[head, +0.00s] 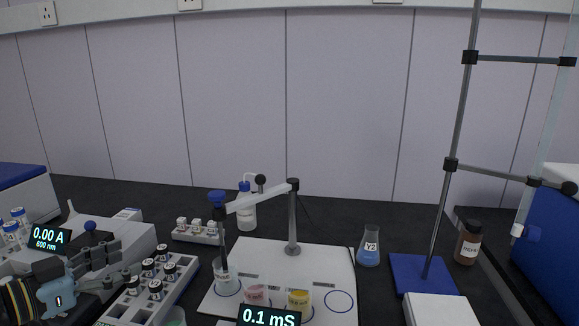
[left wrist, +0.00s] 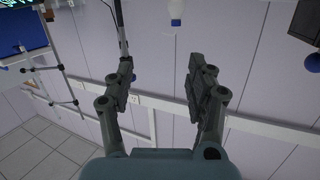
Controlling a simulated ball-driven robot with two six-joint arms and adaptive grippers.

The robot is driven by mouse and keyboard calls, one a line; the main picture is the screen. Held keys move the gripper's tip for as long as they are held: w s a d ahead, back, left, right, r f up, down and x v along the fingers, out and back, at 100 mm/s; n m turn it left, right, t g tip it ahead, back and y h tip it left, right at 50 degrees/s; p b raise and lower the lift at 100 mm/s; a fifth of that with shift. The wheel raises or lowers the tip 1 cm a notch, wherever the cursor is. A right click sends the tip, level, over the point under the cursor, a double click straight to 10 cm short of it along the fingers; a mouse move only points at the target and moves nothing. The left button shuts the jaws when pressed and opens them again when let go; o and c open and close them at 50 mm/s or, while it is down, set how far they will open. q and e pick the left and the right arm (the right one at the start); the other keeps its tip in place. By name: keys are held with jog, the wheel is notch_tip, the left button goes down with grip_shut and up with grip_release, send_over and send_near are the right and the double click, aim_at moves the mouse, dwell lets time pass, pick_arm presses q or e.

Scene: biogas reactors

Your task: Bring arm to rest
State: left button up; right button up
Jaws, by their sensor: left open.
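My left gripper (head: 106,262) is at the lower left of the head view, in front of the photometer with the 0.00 A display. In the left wrist view its two fingers (left wrist: 158,84) stand apart with nothing between them. That view looks towards the wall panels and floor tiles and appears upside down. My right gripper is in neither view.
A rack of dark-capped vials (head: 158,276) stands just right of my left gripper. A white board (head: 262,255) carries the probe arm (head: 262,199) and several small cups. A flask marked Y2 (head: 369,248), a retort stand (head: 420,270) and a brown bottle (head: 468,245) stand to the right.

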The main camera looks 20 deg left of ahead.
pick_arm(q)
jog(key=s+d+f+n+g+y, duration=0.1)
jog(key=s+d+n+g+y, duration=0.15)
jog(key=s+d+g, duration=0.5)
jog(key=s+d+f+n+g+y, duration=0.1)
jog(key=s+d+g+y, duration=0.25)
jog(key=s+d, duration=0.7)
jog(key=s+a+f+g+b, duration=0.1)
jog(key=s+a+f+b, duration=0.1)
jog(key=f, duration=1)
jog(key=s+a+f+g+b, duration=0.1)
jog(key=a+f+b, duration=0.1)
jog(key=f, duration=1)
jog(key=s+a+f+b, duration=0.1)
jog(key=s+f+b, duration=0.15)
jog(key=f, duration=0.85)
jog(key=s+a+f+g+b, duration=0.1)
jog(key=s+f+b, duration=0.3)
jog(key=s+f, duration=1.3)
jog(key=shift+a+f, duration=0.15)
jog(key=shift+f, duration=0.7)
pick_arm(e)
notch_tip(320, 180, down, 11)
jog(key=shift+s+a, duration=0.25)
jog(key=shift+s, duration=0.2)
pick_arm(q)
jog(key=shift+g, duration=0.3)
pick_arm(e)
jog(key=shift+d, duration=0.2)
